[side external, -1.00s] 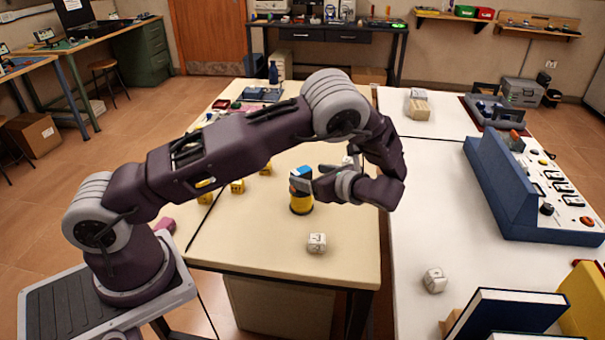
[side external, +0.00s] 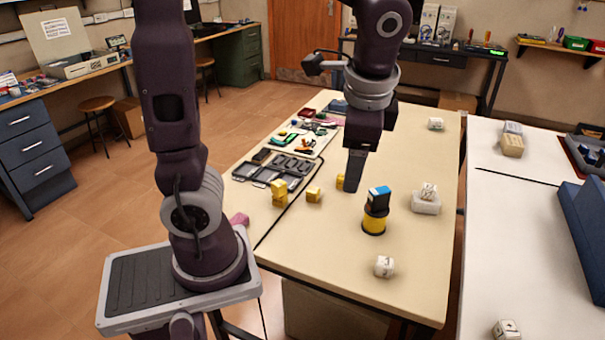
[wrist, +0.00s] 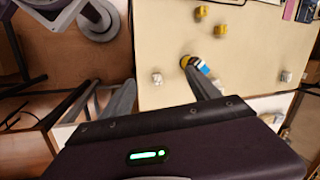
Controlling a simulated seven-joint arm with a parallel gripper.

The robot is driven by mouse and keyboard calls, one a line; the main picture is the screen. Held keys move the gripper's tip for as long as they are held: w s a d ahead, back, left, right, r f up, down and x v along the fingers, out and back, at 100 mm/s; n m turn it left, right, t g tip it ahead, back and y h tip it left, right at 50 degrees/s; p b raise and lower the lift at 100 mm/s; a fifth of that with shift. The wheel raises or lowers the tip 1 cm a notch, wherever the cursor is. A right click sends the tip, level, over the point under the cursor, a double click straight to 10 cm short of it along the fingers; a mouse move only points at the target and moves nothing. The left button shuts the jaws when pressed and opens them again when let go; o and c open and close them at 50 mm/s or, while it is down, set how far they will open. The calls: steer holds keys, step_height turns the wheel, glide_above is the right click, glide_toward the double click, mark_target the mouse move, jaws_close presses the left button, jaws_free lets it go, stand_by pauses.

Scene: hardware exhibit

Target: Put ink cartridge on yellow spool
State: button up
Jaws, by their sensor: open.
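The yellow spool (side external: 374,222) with black rims stands upright on the cream table. The ink cartridge (side external: 378,197), black with a blue and white top, sits on top of the spool. In the wrist view the spool (wrist: 185,61) and cartridge (wrist: 203,68) show close to the tip of the right finger. My gripper (side external: 352,187) points down to the left of the spool in the side view, apart from the cartridge. Its fingers (wrist: 161,80) are spread wide with nothing between them.
A white die (side external: 384,266) lies in front of the spool. Another die sits on a white block (side external: 426,204) to the right. Yellow blocks (side external: 279,193) and a grey organizer tray (side external: 272,174) lie to the left. The table's front right is clear.

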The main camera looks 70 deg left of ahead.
steer(key=s+d+r+n+t+h, duration=0.1)
steer(key=s+d+n+t, duration=0.1)
steer(key=s, duration=0.3)
steer(key=s+d+r+n+t+h, duration=0.1)
steer(key=s+d+n+t+h, duration=0.1)
steer(key=s+n, duration=0.2)
steer(key=shift+s+d+t, duration=0.25)
steer(key=shift+s+t, duration=0.05)
steer(key=shift+s, duration=0.8)
steer(key=shift+r, duration=0.1)
